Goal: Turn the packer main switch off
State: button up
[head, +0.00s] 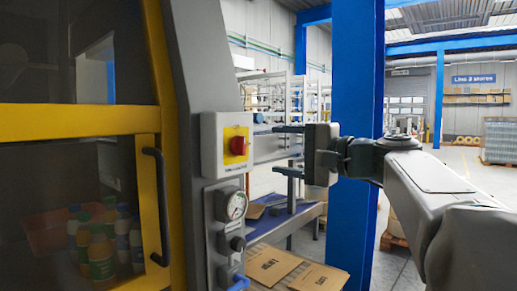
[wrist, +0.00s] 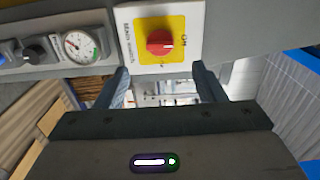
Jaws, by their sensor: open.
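The main switch is a red rotary knob (head: 238,145) on a yellow plate, on a white box (head: 212,150) fixed to the packer's grey post. In the wrist view the red knob (wrist: 160,43) sits top centre, and the box bears the words "Main switch" and "ON". A light mark on the knob points toward the right there. My gripper (head: 280,150) is open and empty, to the right of the box, with its fingers pointing at the post. In the wrist view its two fingers (wrist: 160,85) lie below the knob, apart from it.
A yellow-framed door with a black handle (head: 156,205) is at left. A blue column (head: 355,100) stands behind my gripper. Flat cardboard (head: 272,265) lies below.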

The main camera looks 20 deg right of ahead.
jog(key=v, duration=0.3)
jog(key=shift+s+d, duration=0.15)
jog(key=shift+s, duration=0.1)
jog(key=s+a+f+n+g+h+p, duration=0.1)
jog(key=a+f+n+g+h+p, duration=0.1)
jog(key=a+f+g+p, duration=0.45)
jog(key=s+a+f+n+g+h+p, duration=0.1)
jog(key=s+f+n+g+h+p, duration=0.4)
jog(key=s+f+p, duration=0.8)
notch_tip(320, 180, down, 3)
jog(key=s+n+h, duration=0.2)
jog(key=n+h, duration=0.1)
jog(key=shift+r+h, duration=0.15)
jog(key=shift+h, duration=0.15)
jog(key=shift+a, duration=0.15)
